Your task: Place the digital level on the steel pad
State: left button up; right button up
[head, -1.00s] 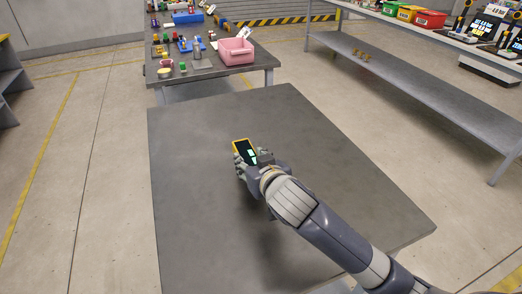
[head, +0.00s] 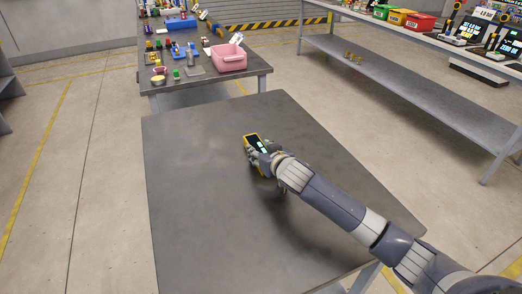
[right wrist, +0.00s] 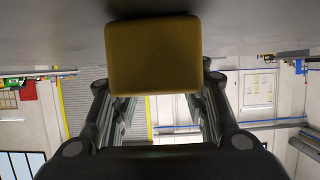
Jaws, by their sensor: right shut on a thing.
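The digital level (head: 252,138) is a yellow-edged block with a dark face and small green lit areas. My right gripper (head: 259,154) is shut on it, above the near grey tabletop. In the right wrist view, the level's plain yellow side (right wrist: 153,55) shows between the two fingers of the right gripper (right wrist: 155,100). A dark shadow lies on the tabletop below my right arm. I cannot make out a distinct steel pad. My left gripper is not in view.
The near table (head: 205,225) is otherwise bare. Behind it, a far table (head: 215,88) holds a pink bin (head: 229,58) and several small items. A shelf bench (head: 400,92) at the right carries coloured bins and devices.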

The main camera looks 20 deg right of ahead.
jog(key=shift+f, duration=0.1)
jog(key=o, duration=1.2)
